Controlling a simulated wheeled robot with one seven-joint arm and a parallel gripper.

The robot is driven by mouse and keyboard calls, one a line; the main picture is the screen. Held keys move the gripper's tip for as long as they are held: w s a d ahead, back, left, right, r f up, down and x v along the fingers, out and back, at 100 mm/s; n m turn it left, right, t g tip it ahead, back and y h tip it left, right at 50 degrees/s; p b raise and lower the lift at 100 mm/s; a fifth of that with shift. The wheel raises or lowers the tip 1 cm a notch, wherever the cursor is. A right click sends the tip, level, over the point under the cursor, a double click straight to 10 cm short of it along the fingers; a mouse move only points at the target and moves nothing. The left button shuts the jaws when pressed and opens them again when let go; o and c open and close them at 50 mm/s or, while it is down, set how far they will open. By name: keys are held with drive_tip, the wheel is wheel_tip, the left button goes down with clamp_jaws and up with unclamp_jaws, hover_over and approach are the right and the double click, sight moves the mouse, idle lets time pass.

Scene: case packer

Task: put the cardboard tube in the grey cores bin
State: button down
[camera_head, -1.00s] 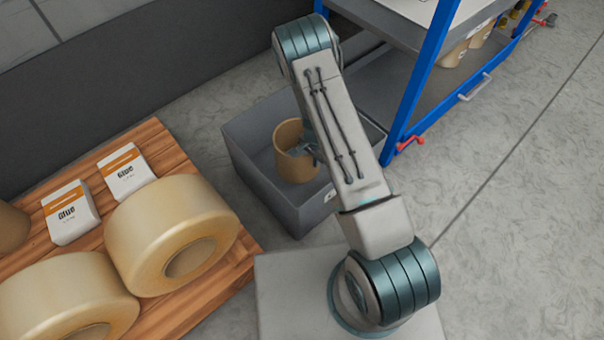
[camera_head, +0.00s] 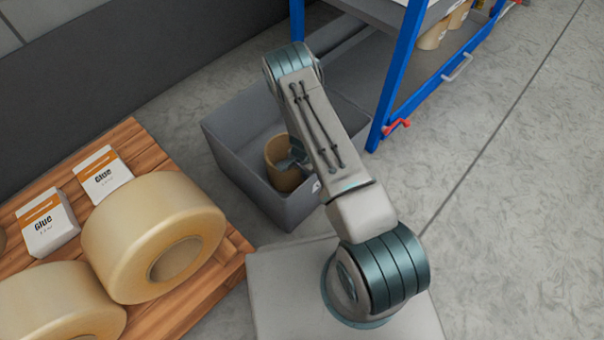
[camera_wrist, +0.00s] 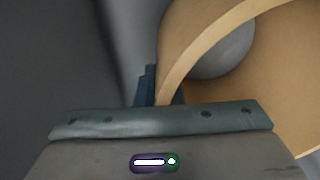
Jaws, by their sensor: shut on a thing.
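The cardboard tube (camera_head: 284,174) is a short, wide brown ring with an open top. It is upright within the walls of the grey bin (camera_head: 238,167); whether it touches the bin's floor is hidden. My gripper (camera_head: 297,155) is at the tube's right side, partly covered by my arm. In the wrist view my gripper (camera_wrist: 160,92) is shut on the tube's wall, and the tube (camera_wrist: 185,60) fills the upper right.
A wooden pallet (camera_head: 215,285) at left carries big tape rolls (camera_head: 150,225) and white-and-orange glue boxes (camera_head: 50,228). The floor at right is clear.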

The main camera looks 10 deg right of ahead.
drive_tip(key=shift+r, duration=0.1)
drive_tip(key=shift+f, duration=0.25)
drive_tip(key=c, duration=1.6)
unclamp_jaws()
drive_tip(key=shift+o, duration=0.2)
drive_tip(key=shift+r, duration=0.15)
